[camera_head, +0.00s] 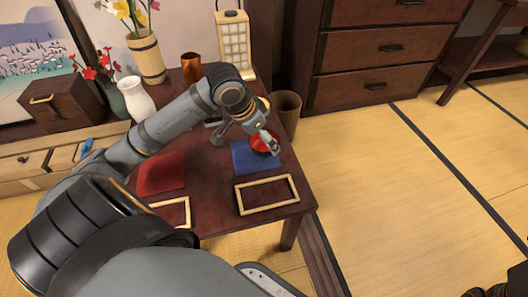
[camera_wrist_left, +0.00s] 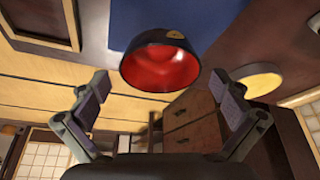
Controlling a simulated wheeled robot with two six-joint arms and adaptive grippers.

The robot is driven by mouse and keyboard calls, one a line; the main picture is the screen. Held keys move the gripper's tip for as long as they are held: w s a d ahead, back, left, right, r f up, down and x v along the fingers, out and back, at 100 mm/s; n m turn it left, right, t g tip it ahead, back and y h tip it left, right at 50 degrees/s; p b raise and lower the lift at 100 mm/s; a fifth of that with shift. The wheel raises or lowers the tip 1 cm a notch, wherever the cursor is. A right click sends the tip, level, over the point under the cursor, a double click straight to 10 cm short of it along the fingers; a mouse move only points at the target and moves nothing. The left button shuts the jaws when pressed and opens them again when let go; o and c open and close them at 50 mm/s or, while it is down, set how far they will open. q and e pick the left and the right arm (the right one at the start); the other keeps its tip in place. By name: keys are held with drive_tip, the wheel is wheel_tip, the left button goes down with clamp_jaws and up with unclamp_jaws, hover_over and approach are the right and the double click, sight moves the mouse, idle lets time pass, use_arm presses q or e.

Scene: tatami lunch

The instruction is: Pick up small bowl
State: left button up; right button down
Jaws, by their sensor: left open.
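The small bowl (camera_head: 263,142) is red inside and stands at the blue mat on the low table, partly covered by a finger of my left gripper. In the left wrist view the bowl (camera_wrist_left: 160,64) shows a dark outside and a red inside, centred between and beyond the two fingertips. My left gripper (camera_head: 245,140) is open over the mat, with its fingers spread to either side of the bowl. In the left wrist view the left gripper (camera_wrist_left: 160,88) has a clear gap between its pads and holds nothing.
The dark table has a blue mat (camera_head: 243,158), a red mat (camera_head: 160,174) and a pale wooden frame (camera_head: 267,207) at its front. A white vase (camera_head: 136,102), a copper cup (camera_head: 191,68) and a lantern (camera_head: 234,45) stand behind. A brown bin (camera_head: 287,108) is beside the table.

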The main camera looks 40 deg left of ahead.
use_arm(q)
drive_tip(key=shift+b+x, duration=0.35)
drive_tip(key=shift+x, duration=0.75)
drive_tip(key=c, duration=1.1)
drive_tip(key=shift+r, duration=0.15)
drive_tip(key=shift+c, duration=0.2)
